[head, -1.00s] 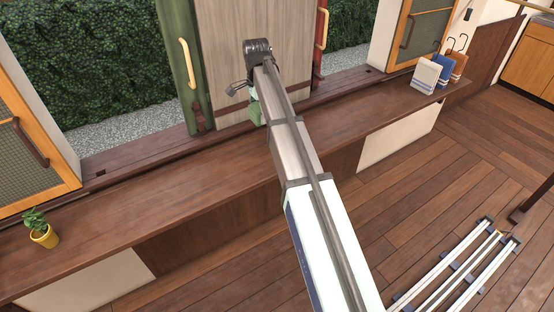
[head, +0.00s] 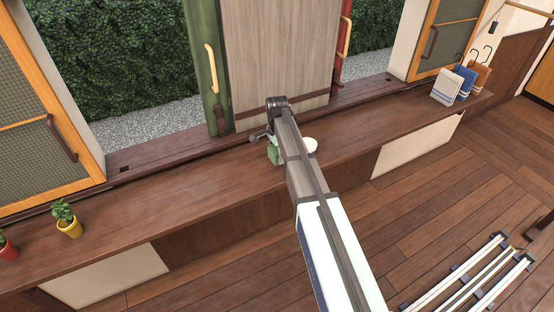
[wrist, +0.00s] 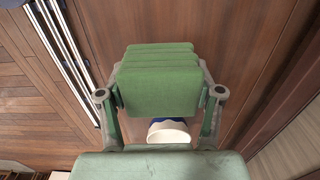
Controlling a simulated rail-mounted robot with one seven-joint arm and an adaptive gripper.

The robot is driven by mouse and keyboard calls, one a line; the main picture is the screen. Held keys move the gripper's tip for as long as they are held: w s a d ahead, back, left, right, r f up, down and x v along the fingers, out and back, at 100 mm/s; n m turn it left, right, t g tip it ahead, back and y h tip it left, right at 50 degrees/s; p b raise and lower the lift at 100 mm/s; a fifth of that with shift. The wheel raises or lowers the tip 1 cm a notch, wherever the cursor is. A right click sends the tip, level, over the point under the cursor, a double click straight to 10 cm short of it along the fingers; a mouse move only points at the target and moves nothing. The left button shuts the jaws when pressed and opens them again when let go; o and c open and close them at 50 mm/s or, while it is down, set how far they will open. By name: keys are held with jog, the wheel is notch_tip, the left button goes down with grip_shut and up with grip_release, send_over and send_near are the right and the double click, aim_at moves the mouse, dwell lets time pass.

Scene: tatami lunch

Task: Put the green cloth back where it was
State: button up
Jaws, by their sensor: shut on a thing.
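The green cloth (wrist: 158,80), folded in layers, is between the two fingers of my gripper (wrist: 160,98) in the wrist view. My gripper is shut on it. In the head view, a small green patch (head: 273,155) shows beside the end of my arm, over the wooden counter (head: 200,187); whether it is cloth or gripper I cannot tell. My arm hides most of that spot. Another green surface fills the bottom of the wrist view, and I cannot tell what it is.
A round white thing (head: 311,145) shows right of my arm; the wrist view has a white-rimmed, partly blue vessel (wrist: 168,132) beyond the cloth. White-and-blue (head: 446,87), blue and orange hooked items stand at the counter's right end. Yellow (head: 69,228) and red (head: 7,249) pots stand left.

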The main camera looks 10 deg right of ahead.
aim_at(277, 161)
jog(key=shift+f+p, duration=0.45)
jog(key=shift+f, duration=1.4)
jog(key=shift+f, duration=0.2)
jog(key=o, duration=1.1)
jog(key=shift+r, duration=0.1)
notch_tip(277, 161, up, 12)
jog(key=b, duration=0.3)
jog(key=shift+r+b, duration=0.15)
jog(key=shift+b, duration=0.2)
